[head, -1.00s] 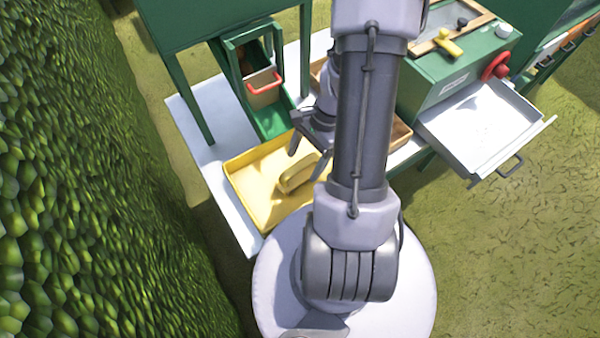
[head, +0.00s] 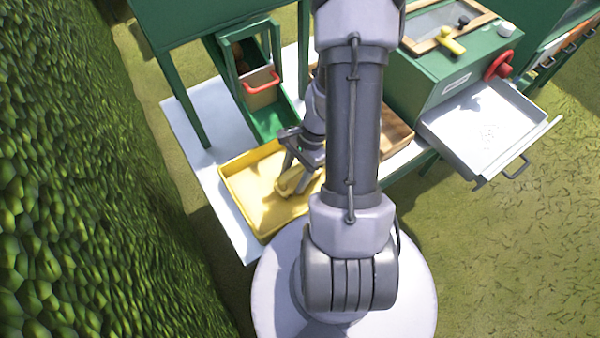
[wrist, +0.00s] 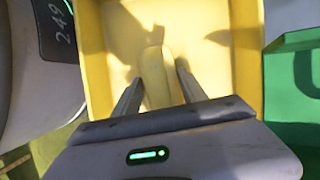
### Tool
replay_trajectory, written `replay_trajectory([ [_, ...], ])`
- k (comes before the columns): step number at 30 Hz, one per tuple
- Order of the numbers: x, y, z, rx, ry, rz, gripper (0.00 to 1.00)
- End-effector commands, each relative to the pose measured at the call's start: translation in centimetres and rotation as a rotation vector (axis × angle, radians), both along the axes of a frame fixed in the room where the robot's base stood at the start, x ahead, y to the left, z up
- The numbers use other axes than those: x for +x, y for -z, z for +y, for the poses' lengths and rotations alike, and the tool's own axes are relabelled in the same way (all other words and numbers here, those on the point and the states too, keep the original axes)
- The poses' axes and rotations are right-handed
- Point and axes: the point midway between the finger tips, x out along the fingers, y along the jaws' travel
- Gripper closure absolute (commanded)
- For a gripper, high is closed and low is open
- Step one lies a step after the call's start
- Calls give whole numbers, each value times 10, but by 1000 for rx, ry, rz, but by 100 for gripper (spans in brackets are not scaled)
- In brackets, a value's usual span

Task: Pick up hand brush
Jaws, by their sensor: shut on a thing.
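The hand brush (head: 287,186) is a pale yellow, rounded, elongated piece in the yellow tray (head: 240,188). In the wrist view the brush (wrist: 155,72) lies lengthwise between the two grey fingers of my gripper (wrist: 159,72). My gripper (head: 294,174) points down into the tray and is shut on the brush. The brush still appears to be in the tray, though I cannot tell whether it touches the floor. My arm and gripper hide the brush's right end in the head view.
The tray stands on a white table (head: 195,130). A green machine (head: 440,75) with a white drawer (head: 485,130) is farther right. A green hedge (head: 80,200) borders the left.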

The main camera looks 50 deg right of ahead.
Motion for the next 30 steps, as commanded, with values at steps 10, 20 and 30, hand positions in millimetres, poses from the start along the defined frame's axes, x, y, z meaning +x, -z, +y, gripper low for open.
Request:
replay_trajectory([
  [10, 0, -34, -1, -2, -1, -2, 96],
  [20, 0, -100, 0, -1, -1, 0, 96],
  [30, 0, -100, 0, 0, 0, 0, 66],
])
